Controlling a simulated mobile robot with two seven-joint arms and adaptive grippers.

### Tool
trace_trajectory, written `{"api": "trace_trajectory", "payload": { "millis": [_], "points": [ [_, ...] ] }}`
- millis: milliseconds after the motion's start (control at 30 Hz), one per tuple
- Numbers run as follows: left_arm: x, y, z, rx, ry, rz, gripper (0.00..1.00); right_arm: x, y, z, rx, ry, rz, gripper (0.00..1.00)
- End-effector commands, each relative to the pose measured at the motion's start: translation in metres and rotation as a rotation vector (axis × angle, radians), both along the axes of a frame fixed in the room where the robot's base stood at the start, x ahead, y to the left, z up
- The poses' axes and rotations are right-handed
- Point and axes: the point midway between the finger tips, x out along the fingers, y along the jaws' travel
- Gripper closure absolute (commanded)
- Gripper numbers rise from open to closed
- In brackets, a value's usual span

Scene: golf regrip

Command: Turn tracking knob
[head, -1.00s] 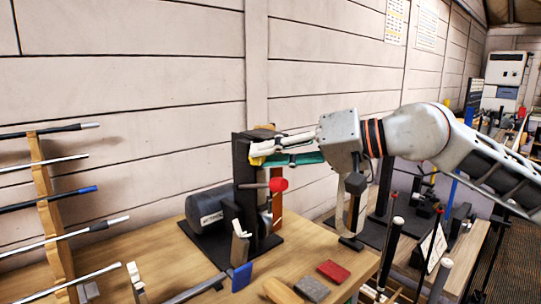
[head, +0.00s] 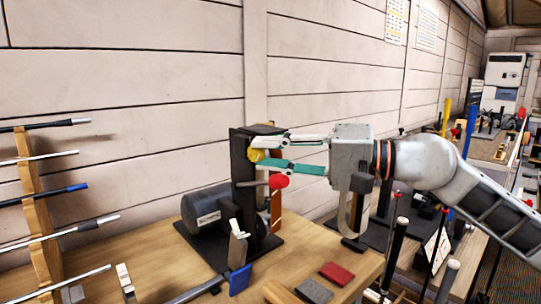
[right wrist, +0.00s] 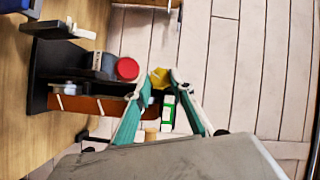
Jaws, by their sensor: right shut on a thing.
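The yellow tracking knob (head: 256,155) sits near the top of the black upright of a sander (head: 243,168). My right gripper (head: 262,153) reaches it from the right, its teal-padded fingers shut on the knob. In the right wrist view the knob (right wrist: 159,77) shows between the two fingertips. A red ball (head: 279,181) on a lever is just below the gripper, apart from it. The sander's dark motor (head: 207,211) is at lower left of the upright. My left gripper is in no view.
A wooden rack (head: 37,215) holds several club shafts at the left. A red block (head: 336,273) and a grey block (head: 314,290) lie on the wooden bench (head: 300,248). The pale wall (head: 180,90) is close behind the sander.

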Motion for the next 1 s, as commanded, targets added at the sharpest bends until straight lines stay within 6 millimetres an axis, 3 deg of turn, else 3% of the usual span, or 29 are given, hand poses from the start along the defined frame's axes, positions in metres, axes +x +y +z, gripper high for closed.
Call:
{"api": "trace_trajectory", "payload": {
  "millis": [767, 800, 833, 867, 1000],
  "points": [
    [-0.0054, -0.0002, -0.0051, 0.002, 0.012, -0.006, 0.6, -0.0004, 0.0003, -0.0015, 0.101, 0.075, 0.001, 0.99],
    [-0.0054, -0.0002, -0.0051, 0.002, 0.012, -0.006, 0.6, -0.0004, 0.0003, -0.0015, 0.101, 0.074, 0.001, 0.72],
    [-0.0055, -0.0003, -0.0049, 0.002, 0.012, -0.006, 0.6, -0.0004, 0.0003, -0.0015, 0.101, 0.074, 0.001, 0.64],
    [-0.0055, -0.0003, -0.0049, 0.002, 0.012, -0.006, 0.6, -0.0004, 0.0003, -0.0015, 0.101, 0.074, 0.001, 0.6],
    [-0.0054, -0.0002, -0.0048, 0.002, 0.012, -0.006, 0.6, -0.0003, 0.0003, -0.0015, 0.101, 0.074, 0.0, 0.6]
  ]
}}
